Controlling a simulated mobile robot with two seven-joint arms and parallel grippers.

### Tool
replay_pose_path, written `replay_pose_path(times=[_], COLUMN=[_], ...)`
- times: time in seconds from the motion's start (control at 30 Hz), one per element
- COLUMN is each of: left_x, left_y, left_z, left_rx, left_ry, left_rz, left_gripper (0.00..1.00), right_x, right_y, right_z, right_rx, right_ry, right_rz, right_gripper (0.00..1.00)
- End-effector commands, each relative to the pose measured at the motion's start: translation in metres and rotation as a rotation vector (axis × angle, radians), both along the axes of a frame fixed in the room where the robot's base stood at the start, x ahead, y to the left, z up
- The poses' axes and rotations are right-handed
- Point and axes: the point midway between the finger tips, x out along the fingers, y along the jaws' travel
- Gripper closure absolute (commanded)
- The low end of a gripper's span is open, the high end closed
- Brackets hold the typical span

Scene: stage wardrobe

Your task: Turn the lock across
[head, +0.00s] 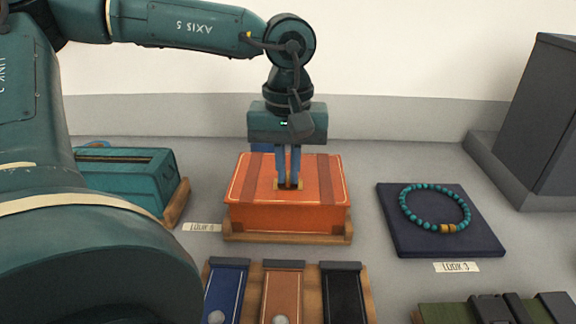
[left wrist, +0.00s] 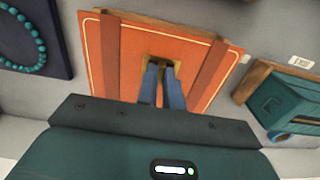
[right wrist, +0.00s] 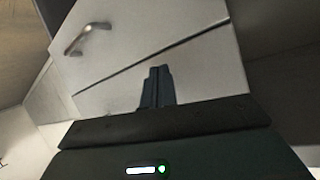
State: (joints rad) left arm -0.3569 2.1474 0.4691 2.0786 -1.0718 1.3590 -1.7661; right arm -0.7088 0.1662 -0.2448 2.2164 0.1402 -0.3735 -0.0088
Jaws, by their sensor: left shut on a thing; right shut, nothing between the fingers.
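An orange case (head: 250,195) with darker straps sits on a wooden stand in the middle of the head view. A brass lock plate (head: 275,186) is on its top face; it also shows in the left wrist view (left wrist: 148,63). My left gripper (head: 288,184) points straight down at the lock, its blue fingers shut on the lock's small middle part, which the fingertips mostly hide. In the left wrist view the fingers (left wrist: 162,68) meet the plate. My right gripper (right wrist: 158,72) is shut and empty, away from the case, in front of a pale panel with a handle.
A teal case (head: 130,175) stands left of the orange case. A bead necklace (head: 436,226) lies on a dark pad (head: 400,240) at right. Blue, brown and black straps (head: 283,292) lie in front. A dark box (head: 540,110) stands back right.

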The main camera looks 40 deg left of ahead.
Motion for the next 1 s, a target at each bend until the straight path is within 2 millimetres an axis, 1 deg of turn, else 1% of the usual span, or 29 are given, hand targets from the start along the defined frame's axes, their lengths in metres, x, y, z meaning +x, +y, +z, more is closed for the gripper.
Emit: replay_pose_path(times=[0.07,0.1,0.33,0.57,0.67,0.77,0.87,1.0], left_x=[0.0,0.0,0.0,0.0,0.0,0.001,0.001,0.001], left_y=[0.0,0.0,0.0,0.0,0.0,0.0,0.0,0.0], left_z=[0.001,0.001,0.0,0.001,0.005,0.019,0.039,0.072], left_rx=[0.0,0.0,0.0,0.001,0.0,0.0,0.001,0.001], left_ry=[-0.002,-0.002,-0.001,-0.001,-0.002,-0.005,-0.007,-0.006], left_rz=[-0.002,-0.002,-0.001,0.0,0.0,0.002,0.001,0.003], left_gripper=[1.0,0.89,0.71,0.7,0.7,0.7,0.7,0.7], right_x=[0.0,0.0,0.0,0.0,0.0,0.0,0.0,0.0], right_y=[0.0,0.0,0.0,0.0,0.0,0.0,0.001,0.002], right_z=[0.0,0.0,0.0,0.0,0.001,0.002,0.003,0.001], right_rx=[0.0,0.0,0.0,0.0,0.0,0.001,0.001,0.0], right_ry=[0.0,0.0,0.001,0.0,0.0,0.001,0.006,0.021], right_rz=[0.0,0.0,0.0,0.001,0.001,0.001,0.002,0.006], right_gripper=[1.0,1.0,1.0,1.0,1.0,1.0,1.0,1.0])
